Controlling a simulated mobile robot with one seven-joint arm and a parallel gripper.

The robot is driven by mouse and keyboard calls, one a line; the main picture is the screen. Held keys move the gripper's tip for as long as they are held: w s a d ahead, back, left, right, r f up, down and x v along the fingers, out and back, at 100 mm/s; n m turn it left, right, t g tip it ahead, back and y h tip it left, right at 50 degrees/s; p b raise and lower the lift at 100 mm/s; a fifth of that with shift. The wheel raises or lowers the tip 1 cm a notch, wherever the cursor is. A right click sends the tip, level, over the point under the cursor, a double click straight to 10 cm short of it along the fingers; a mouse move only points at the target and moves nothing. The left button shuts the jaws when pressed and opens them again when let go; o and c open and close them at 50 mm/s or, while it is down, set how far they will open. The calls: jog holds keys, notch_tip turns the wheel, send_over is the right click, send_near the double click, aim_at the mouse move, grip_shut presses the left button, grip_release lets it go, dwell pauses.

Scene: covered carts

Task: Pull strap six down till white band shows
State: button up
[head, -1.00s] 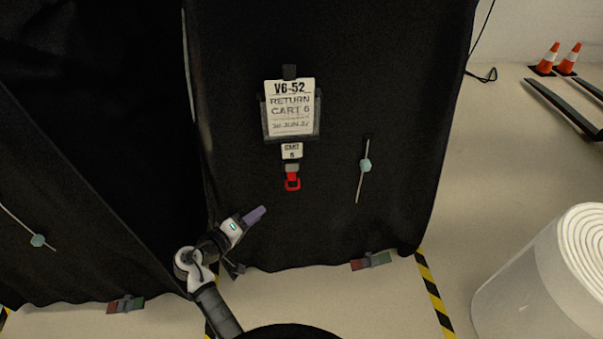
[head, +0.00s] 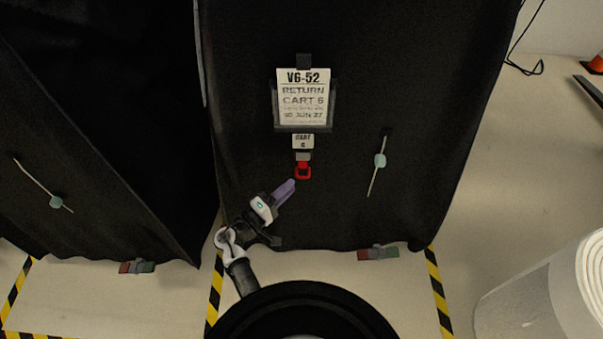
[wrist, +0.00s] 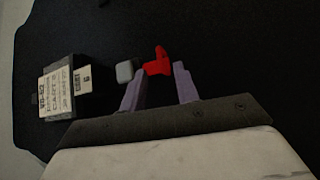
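The strap of cart 6 hangs on the black cover below a small "CART 6" tag (head: 303,141). It ends in a red loop (head: 303,171) under a short grey piece (head: 303,157). In the wrist view the red loop (wrist: 157,62) lies just ahead of and between the fingertips, with the grey piece (wrist: 125,72) to its left. My gripper (head: 290,184) has purple fingers and sits just below and left of the loop. In the wrist view the fingers (wrist: 158,80) are apart with nothing between them. Contact with the loop cannot be told.
A "V6-52 RETURN CART 6" card (head: 303,97) hangs above the tag. A cord with a pale green bead (head: 380,160) hangs to the right. A red-and-green clip (head: 378,253) is at the hem. A white roll (head: 545,290) stands at lower right. Another covered cart (head: 90,150) is left.

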aim_at(301, 177)
jog(key=p+x, duration=0.1)
jog(key=x, duration=0.5)
jog(key=shift+c, duration=0.4)
grip_shut()
